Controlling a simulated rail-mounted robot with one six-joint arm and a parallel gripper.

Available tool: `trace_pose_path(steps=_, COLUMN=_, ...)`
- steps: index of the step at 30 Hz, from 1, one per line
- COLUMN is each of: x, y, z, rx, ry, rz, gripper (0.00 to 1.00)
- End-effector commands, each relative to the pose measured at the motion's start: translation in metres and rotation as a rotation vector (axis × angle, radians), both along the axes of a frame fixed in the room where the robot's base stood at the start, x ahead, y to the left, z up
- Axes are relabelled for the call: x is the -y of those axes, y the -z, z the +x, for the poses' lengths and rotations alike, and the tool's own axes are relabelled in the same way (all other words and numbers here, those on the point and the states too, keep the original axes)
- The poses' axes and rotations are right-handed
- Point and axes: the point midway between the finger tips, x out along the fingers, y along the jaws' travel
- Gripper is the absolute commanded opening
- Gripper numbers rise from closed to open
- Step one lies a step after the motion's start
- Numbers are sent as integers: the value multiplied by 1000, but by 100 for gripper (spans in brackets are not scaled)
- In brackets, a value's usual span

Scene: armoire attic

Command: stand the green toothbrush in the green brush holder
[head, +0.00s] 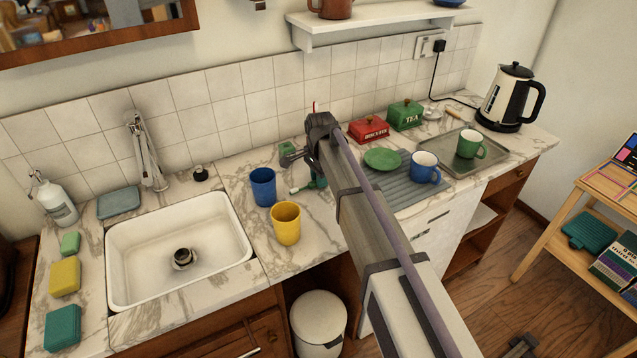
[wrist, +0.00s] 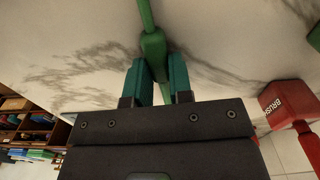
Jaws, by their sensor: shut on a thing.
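The green toothbrush (wrist: 152,45) is between the teal fingers of my gripper (wrist: 157,75) in the wrist view, its thin neck running to the top edge. My gripper is shut on it. In the head view my gripper (head: 318,182) is low over the counter, right of the blue cup, mostly hidden by my arm. A pale brush head (head: 294,190) shows beside it, close to the counter; I cannot tell whether it touches. A green block (head: 287,148), seemingly the green brush holder, stands behind, near the tiles. A green edge (wrist: 315,38) shows at the wrist view's right.
A red holder marked BRUSH (wrist: 281,104) is at the right of the wrist view, with a red handle near it. A blue cup (head: 263,187) and a yellow cup (head: 286,223) stand close left of my gripper. The sink (head: 120,235) is further left.

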Motion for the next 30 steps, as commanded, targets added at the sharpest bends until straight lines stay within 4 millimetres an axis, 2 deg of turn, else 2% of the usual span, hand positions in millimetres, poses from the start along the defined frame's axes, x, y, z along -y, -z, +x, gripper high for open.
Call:
trace_pose_path(steps=7, x=0, y=-1, z=0, rx=0, ry=0, rz=0, gripper=0)
trace_pose_path(steps=11, x=0, y=-14, z=0, rx=0, ry=0, rz=0, gripper=0)
trace_pose_path(steps=18, x=0, y=-71, z=0, rx=0, ry=0, rz=0, gripper=0)
trace_pose_path(steps=22, x=0, y=-97, z=0, rx=0, ry=0, rz=0, gripper=0)
trace_pose_path(steps=25, x=0, y=-104, z=0, rx=0, ry=0, rz=0, gripper=0)
trace_pose_path(steps=30, x=1, y=-99, z=1, rx=-18, ry=2, rz=27, gripper=0)
